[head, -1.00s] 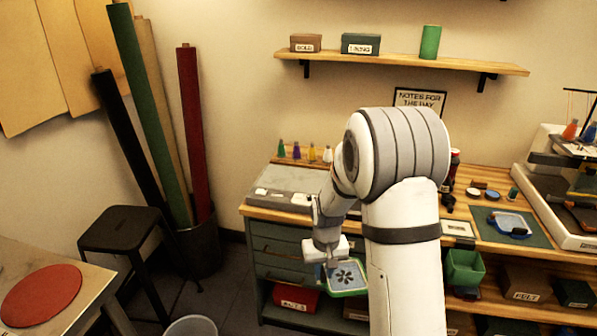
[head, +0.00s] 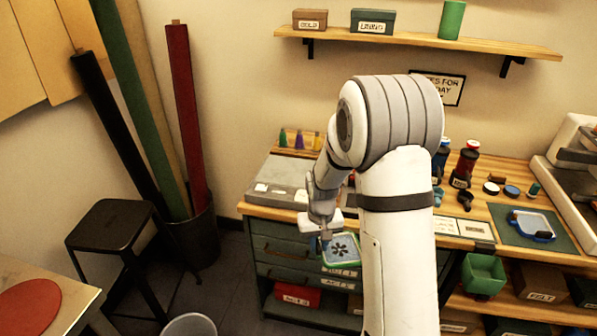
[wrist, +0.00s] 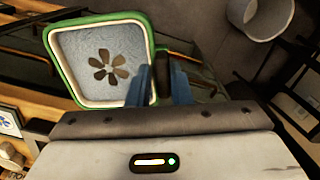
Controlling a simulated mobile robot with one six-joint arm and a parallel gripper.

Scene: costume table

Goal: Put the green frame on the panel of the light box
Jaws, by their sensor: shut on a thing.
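The green frame (head: 355,263) has a pale grey-blue mesh with a dark flower print, and hangs tilted in front of the bench drawers. It fills the upper left of the wrist view (wrist: 150,30). My gripper (head: 326,238) is shut on one side of the green frame; its blue fingers (wrist: 163,85) show at that edge in the wrist view. A grey slab with a sloped top, which looks like the light box (head: 281,172), sits on the left end of the bench, above and left of the frame. Small pale pieces lie near its front edge. My arm hides part of its right side.
The wooden bench (head: 470,218) carries bottles, jars and a blue-rimmed frame on a green mat (head: 508,222). A black stool (head: 110,235), a pail (head: 190,325) and fabric rolls stand left. Floor between stool and bench is clear.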

